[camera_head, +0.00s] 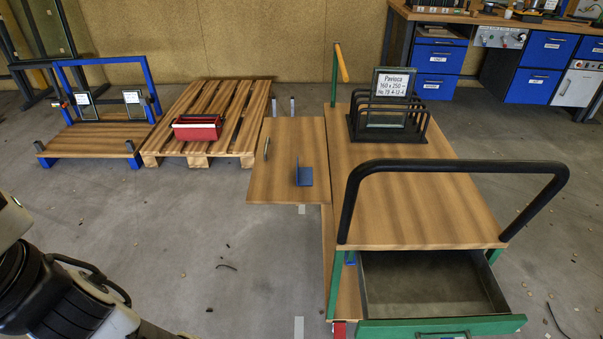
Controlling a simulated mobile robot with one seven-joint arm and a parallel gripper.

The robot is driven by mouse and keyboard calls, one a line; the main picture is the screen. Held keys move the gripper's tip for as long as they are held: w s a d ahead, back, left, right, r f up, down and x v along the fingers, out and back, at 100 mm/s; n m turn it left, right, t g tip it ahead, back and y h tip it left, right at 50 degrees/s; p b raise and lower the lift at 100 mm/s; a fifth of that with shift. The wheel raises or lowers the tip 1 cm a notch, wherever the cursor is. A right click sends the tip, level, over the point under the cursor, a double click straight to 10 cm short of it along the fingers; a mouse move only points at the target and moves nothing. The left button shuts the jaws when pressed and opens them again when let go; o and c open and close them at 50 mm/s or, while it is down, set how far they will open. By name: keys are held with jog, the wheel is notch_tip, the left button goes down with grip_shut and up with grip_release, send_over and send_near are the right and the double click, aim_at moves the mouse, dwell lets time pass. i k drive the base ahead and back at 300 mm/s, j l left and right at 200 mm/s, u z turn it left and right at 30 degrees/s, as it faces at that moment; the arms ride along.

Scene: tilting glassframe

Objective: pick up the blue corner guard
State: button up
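The blue corner guard (305,176) is a small L-shaped piece with an upright face and a flat foot. It rests on the wooden side board (283,191), near the board's right edge and beside the wooden trolley top. Nothing touches it from above. Part of my arm shows at the lower left, far from the corner guard. My gripper's fingers are not in view.
A trolley (425,215) with a black handle (450,164) has an open, empty-looking drawer (430,283) at its front. A black rack (388,125) holds a labelled pane. A pallet (215,110) bears a red toolbox (197,127). The floor at lower left-centre is mostly clear.

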aim_at(304, 175)
jog(key=i+j+z, duration=0.1)
jog(key=j+z, duration=0.15)
jog(key=z, duration=0.15)
jog(key=j+z, duration=0.3)
jog(key=z, duration=0.15)
jog(key=j+z, duration=0.3)
jog(key=j, duration=0.75)
jog(key=k+j, duration=0.1)
jog(key=j, duration=1.25)
